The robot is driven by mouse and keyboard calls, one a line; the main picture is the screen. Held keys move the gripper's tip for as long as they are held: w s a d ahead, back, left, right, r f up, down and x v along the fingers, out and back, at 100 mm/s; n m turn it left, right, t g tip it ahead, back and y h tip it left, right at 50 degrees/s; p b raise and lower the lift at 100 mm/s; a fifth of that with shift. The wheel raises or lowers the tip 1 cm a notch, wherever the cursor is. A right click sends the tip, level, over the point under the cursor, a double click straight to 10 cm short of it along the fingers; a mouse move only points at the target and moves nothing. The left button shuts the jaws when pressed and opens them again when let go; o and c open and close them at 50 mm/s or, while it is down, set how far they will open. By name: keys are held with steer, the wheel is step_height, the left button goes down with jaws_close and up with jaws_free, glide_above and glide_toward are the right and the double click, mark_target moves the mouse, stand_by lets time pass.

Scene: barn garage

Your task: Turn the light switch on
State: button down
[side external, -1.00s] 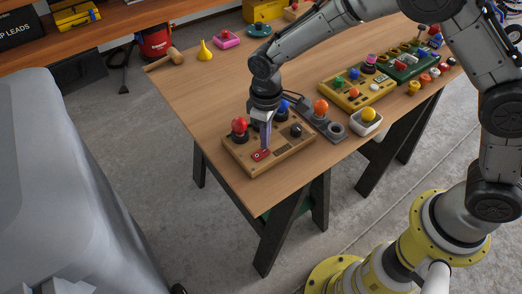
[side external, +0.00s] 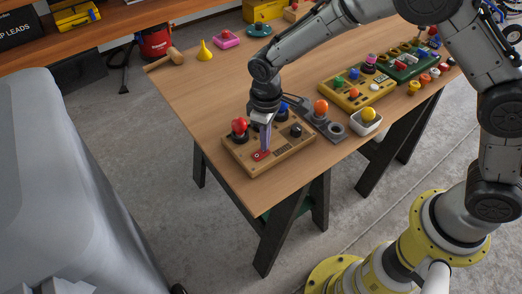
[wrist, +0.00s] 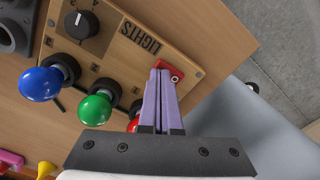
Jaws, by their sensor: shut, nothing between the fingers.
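The light switch is a small red rocker (side external: 261,156) on the front edge of a wooden board (side external: 285,157). It also shows in the wrist view as a red plate (wrist: 173,70) beside the word LIGHTS. My gripper (side external: 264,149) points down at the switch with its purple fingers together and nothing between them. In the wrist view the fingertips (wrist: 160,72) overlap the switch's near edge and hide part of it. I cannot tell whether they touch it, or which way the rocker is set.
The board carries a red bulb (side external: 239,125), a blue bulb (wrist: 41,84), a green bulb (wrist: 95,109) and a black knob (wrist: 79,23). A grey holder with an orange ball (side external: 321,106) stands close to the right. Bare tabletop (side external: 205,105) lies to the left.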

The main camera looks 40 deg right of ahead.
steer(key=shift+f, duration=0.65)
stand_by(0.3)
steer(key=shift+r, duration=3.55)
